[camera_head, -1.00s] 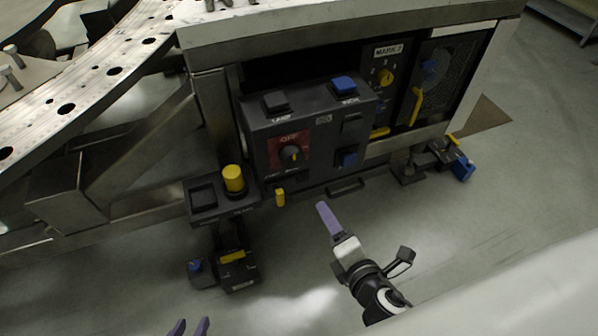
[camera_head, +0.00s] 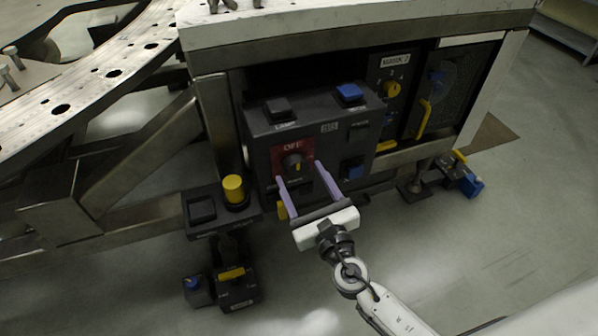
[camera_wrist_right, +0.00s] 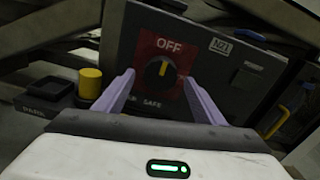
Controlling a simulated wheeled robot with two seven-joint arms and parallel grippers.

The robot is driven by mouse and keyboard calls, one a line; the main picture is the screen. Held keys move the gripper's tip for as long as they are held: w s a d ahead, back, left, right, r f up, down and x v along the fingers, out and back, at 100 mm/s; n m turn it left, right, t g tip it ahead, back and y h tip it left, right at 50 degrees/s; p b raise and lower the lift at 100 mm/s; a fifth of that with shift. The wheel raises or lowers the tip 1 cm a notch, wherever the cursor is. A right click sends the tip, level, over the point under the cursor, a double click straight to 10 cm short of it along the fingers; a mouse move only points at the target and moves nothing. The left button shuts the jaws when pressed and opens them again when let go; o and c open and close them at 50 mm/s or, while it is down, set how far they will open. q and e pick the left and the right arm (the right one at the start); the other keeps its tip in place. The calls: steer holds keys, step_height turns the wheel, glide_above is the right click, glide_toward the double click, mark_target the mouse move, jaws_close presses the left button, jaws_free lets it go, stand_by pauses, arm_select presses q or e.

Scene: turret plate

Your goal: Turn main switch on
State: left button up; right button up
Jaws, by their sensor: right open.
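The main switch is a black rotary knob (camera_head: 292,162) with a yellow pointer on a red panel marked OFF, on the front of a dark control box (camera_head: 262,150). In the right wrist view the knob (camera_wrist_right: 160,72) sits with its pointer about upright, between OFF above and SAFE below. My right gripper (camera_head: 298,172) is open, its two purple fingers pointing at the box on either side below the knob. In the wrist view its fingers (camera_wrist_right: 160,90) flank the knob with a gap each side; I cannot tell how near the tips are to the panel. My left gripper is not in view.
A black button (camera_head: 280,108) and a blue button (camera_head: 349,93) top the box. A yellow cylinder knob (camera_head: 234,189) stands at lower left, beside a metal frame. A MARK 2 panel (camera_head: 392,88) with yellow handles is at right.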

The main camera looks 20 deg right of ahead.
steer(key=shift+w, duration=1.2)
steer(key=c, duration=1.1)
steer(key=shift+o, duration=0.2)
